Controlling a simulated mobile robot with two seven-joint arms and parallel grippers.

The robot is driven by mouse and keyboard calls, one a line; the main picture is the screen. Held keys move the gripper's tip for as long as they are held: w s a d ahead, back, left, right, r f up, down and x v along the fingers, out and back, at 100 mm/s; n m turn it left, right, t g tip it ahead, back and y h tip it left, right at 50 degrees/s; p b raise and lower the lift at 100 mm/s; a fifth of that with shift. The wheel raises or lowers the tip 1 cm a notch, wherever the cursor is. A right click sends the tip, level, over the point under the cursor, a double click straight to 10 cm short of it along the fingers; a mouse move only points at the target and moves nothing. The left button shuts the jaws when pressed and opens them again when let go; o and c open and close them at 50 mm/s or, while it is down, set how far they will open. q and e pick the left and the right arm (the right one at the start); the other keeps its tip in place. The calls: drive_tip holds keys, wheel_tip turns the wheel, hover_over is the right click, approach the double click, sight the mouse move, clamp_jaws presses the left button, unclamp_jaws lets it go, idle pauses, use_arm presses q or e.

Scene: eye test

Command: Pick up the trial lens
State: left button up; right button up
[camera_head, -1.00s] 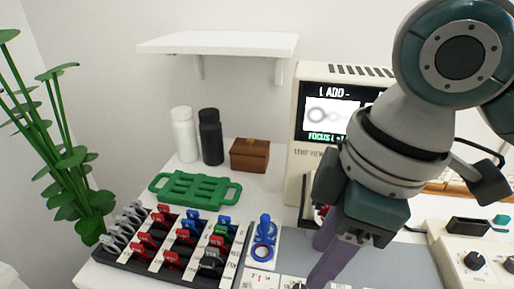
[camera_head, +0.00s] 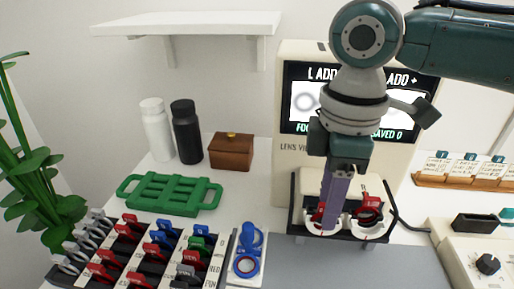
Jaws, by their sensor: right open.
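My right gripper (camera_head: 332,222) points down at the black lens holder (camera_head: 352,236) in front of the lens viewer (camera_head: 288,160). Its purple fingers overlap the holder's left white ring, where a red-handled lens (camera_head: 317,216) shows partly behind them. The fingers are open; contact with this lens cannot be told. A second red-handled lens (camera_head: 369,206) sits in the right ring. A blue lens (camera_head: 246,266) lies on a small white stand left of the holder. Several red, blue, green and grey lenses stand in the black tray (camera_head: 215,262) at lower left. My left gripper is out of view.
A green rack (camera_head: 170,193), a brown box (camera_head: 231,152), a white bottle (camera_head: 156,130) and a black bottle (camera_head: 186,132) stand at the back left under a shelf (camera_head: 190,24). A control box (camera_head: 470,250) stands at right. A grey mat (camera_head: 320,268) is clear in front.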

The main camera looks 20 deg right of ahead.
drive_tip(key=shift+f, duration=0.95)
drive_tip(key=shift+c, duration=0.3)
clamp_jaws()
